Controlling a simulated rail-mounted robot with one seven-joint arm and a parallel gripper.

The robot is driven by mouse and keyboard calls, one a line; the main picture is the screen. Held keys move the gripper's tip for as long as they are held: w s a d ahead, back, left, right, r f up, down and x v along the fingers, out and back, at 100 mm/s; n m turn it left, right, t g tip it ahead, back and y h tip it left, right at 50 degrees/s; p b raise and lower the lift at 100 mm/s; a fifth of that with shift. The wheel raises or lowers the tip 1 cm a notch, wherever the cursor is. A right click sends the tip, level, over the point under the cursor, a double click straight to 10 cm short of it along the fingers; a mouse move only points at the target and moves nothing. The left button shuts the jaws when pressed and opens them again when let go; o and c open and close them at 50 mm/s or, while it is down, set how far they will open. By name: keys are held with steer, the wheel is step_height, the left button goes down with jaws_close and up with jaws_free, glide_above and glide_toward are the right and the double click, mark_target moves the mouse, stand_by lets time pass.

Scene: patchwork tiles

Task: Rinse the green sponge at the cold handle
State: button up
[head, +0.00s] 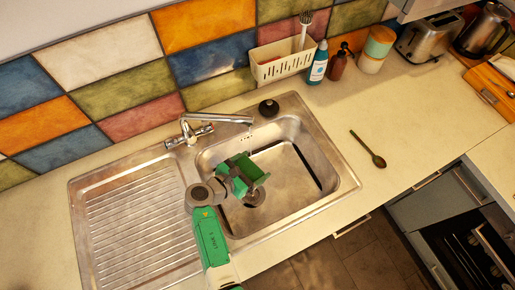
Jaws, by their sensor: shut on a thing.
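My gripper (255,182) is green and reaches into the sink basin (305,185), a little below and in front of the tap spout. It is shut on what appears to be the green sponge; green on green, I cannot clearly tell the sponge's outline from the gripper's. The chrome mixer tap (222,118) stands at the back of the sink, its spout pointing right over the basin. A thin stream of water (250,131) seems to fall from the spout end. The tap has a handle (205,130) on the right and another handle (173,142) on the left; no colour marks are readable.
The ribbed drainboard (130,225) lies left of the basin. A black round knob (268,107), a cream caddy (282,62), a blue bottle (318,64) and a brown bottle (338,66) stand behind.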

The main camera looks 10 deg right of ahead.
steer(key=shift+s+a+r+p, duration=0.25)
steer(key=shift+r+p, duration=0.3)
steer(key=shift+p, duration=0.15)
steer(key=s+a+r+p, duration=0.1)
steer(key=p, duration=0.1)
steer(key=s+a+r+p, duration=0.1)
steer(key=s+r+p, duration=0.1)
steer(key=p, duration=0.1)
steer(key=shift+s+a+r+p, duration=0.15)
steer(key=shift+s+a+p, duration=0.1)
steer(key=shift+p, duration=0.1)
steer(key=shift+f, duration=0.2)
